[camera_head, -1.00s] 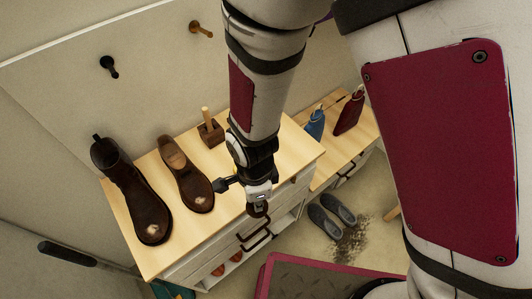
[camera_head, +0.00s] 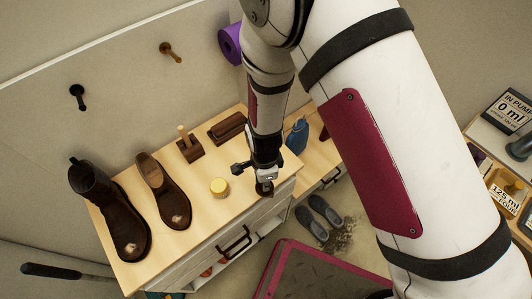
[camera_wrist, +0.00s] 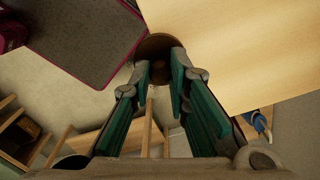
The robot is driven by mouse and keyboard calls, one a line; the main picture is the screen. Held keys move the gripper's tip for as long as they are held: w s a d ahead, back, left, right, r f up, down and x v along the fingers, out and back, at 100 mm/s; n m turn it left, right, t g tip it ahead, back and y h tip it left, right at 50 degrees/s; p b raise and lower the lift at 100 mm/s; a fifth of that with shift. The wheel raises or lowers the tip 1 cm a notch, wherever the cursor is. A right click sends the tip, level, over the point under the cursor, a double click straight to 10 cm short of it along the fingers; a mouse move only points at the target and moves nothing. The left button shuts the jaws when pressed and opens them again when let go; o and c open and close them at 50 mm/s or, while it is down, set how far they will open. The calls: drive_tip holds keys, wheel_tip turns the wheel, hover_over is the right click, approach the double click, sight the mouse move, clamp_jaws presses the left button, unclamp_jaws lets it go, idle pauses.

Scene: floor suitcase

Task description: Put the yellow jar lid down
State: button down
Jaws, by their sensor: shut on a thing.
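A small yellow jar (camera_head: 219,187) stands upright on the wooden dresser top (camera_head: 215,215). My gripper (camera_head: 264,187) is to its right, near the dresser's front right corner. It is shut on a dark brown round piece, which looks like the yellow jar's lid (camera_wrist: 152,45). In the wrist view the lid sits between the fingertips of my gripper (camera_wrist: 160,80), beside the edge of the light wood top. I cannot tell how high above the top it is.
A tall brown boot (camera_head: 100,215), a brown shoe (camera_head: 160,190), a wooden block with a peg (camera_head: 190,149) and a brown brush-like block (camera_head: 227,128) stand on the dresser. A blue bottle (camera_head: 297,136) is on the lower unit. Bare wood surrounds the jar.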

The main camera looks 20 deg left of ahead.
drive_tip(key=w+a+b, duration=0.2)
drive_tip(key=w, duration=0.1)
drive_tip(key=w+a+b, duration=0.1)
drive_tip(key=w+b, duration=0.1)
drive_tip(key=w, duration=0.1)
drive_tip(key=w+a+f+b, duration=0.1)
drive_tip(key=w+a+b, duration=0.1)
drive_tip(key=w, duration=0.1)
drive_tip(key=shift+w+a+f+b, duration=0.1)
drive_tip(key=shift+w+a+b, duration=0.05)
drive_tip(key=shift+a+b, duration=0.15)
drive_tip(key=shift+w+a+f+b, duration=0.15)
drive_tip(key=shift+w+f+b, duration=0.15)
drive_tip(key=shift+b, duration=0.1)
wheel_tip(320, 180, down, 3)
drive_tip(key=shift+b, duration=1.05)
drive_tip(key=shift+s, duration=0.2)
drive_tip(key=shift+r, duration=0.1)
drive_tip(key=shift+f, duration=0.2)
drive_tip(key=c, duration=1.5)
unclamp_jaws()
drive_tip(key=shift+c, duration=0.2)
